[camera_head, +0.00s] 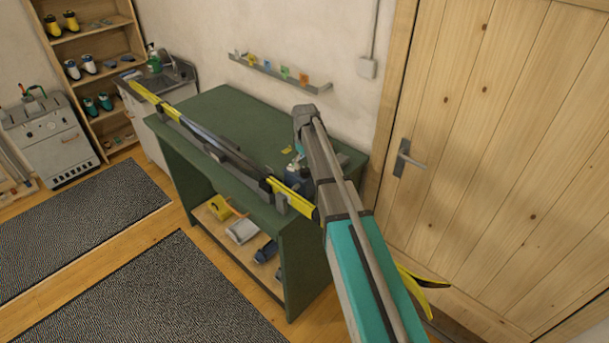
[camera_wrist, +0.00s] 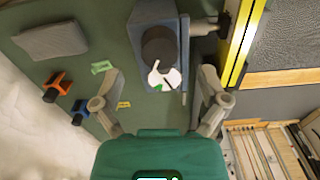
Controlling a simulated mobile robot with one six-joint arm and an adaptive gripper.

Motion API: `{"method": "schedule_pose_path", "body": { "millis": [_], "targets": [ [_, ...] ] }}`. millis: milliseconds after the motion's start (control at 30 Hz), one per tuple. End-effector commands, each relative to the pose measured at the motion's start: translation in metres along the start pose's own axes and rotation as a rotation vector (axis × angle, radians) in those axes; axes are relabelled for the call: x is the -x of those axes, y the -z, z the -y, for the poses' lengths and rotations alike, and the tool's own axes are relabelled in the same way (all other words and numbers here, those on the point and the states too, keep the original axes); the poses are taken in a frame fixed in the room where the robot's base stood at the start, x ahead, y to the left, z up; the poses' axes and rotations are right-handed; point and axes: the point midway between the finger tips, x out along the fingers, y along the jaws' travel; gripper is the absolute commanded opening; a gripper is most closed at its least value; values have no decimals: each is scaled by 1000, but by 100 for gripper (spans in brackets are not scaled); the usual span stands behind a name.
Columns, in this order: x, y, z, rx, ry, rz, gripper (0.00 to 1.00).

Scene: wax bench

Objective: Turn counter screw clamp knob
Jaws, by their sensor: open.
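In the wrist view a blue-grey block clamp (camera_wrist: 155,20) stands on the green counter, with a dark round knob (camera_wrist: 158,47) on it. A white disc with a dark pointer and a green patch (camera_wrist: 163,76) lies just below the knob. My gripper (camera_wrist: 160,80) is open, one finger on each side of the disc. The fingers seem apart from the knob, which lies a little beyond the tips; the height gap is unclear. In the head view my arm hides my gripper and most of the clamp area.
A yellow and dark ski (camera_head: 225,150) lies along the front of the green bench (camera_head: 235,105). Orange and blue small tools (camera_wrist: 66,95) and a grey block (camera_wrist: 50,40) lie left in the wrist view. A wooden door (camera_head: 500,110) stands right. Dark mats (camera_head: 160,300) cover the floor.

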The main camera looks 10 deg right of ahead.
Motion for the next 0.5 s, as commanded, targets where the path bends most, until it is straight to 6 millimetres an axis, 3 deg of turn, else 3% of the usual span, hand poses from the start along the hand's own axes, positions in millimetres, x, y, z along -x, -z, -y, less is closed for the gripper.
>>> {"method": "schedule_pose_path", "body": {
  "millis": [200,500],
  "targets": [
    [-21,0,0,0,0,0,93],
    [-36,0,0,0,0,0,93]
  ]
}}
